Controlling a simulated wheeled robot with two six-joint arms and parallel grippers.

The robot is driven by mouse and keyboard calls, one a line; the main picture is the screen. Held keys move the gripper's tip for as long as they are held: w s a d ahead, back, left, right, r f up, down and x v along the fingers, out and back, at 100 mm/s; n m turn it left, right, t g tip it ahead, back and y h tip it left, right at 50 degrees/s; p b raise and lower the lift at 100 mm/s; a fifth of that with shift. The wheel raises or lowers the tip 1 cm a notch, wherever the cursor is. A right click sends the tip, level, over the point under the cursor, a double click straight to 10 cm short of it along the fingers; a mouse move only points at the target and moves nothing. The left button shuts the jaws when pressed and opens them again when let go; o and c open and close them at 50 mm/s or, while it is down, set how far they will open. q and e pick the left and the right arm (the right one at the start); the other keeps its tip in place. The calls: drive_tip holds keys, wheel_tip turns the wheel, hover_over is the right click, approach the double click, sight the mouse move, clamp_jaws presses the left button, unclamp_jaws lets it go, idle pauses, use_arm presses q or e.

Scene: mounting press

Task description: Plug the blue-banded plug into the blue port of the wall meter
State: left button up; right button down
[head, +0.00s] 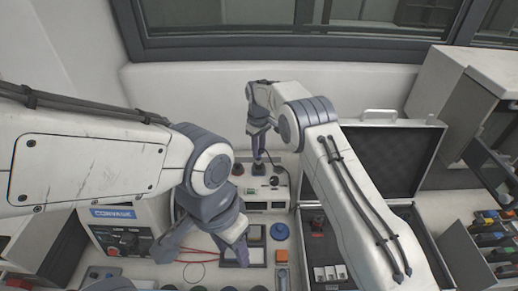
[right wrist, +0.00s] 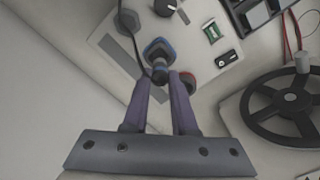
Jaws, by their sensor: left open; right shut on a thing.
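The wall meter (head: 281,193) is a pale box at the back centre, below the window. My right gripper (head: 259,150) points down over its top and is shut on the dark plug (right wrist: 160,72). In the right wrist view my right gripper (right wrist: 172,76) has the plug at its fingertips, with a black cable running off. A blue ring (right wrist: 158,48) shows just beyond the fingertips; I cannot tell whether it is the plug's band or the blue port, nor whether the plug is seated. A red-rimmed port (right wrist: 188,82) is partly behind one finger. My left gripper (head: 203,246) is open and empty at lower centre-left.
An open case (head: 385,150) stands right, partly behind my right arm. A blue-labelled unit (head: 125,225) stands left. Red cables (head: 203,263), a blue round piece (head: 279,231) and an orange block (head: 281,256) lie in front. A black handwheel (right wrist: 290,105) shows in the right wrist view.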

sight(259, 163)
drive_tip(key=shift+f, duration=0.25)
drive_tip(key=shift+f+b, duration=0.4)
drive_tip(key=shift+f, duration=0.2)
drive_tip(key=shift+f, duration=0.15)
idle(0.4)
drive_tip(key=shift+f+b, duration=0.6)
drive_tip(key=shift+f, duration=0.15)
drive_tip(key=shift+f+b, duration=0.3)
drive_tip(key=shift+f, duration=0.15)
drive_tip(key=shift+c, duration=0.4)
unclamp_jaws()
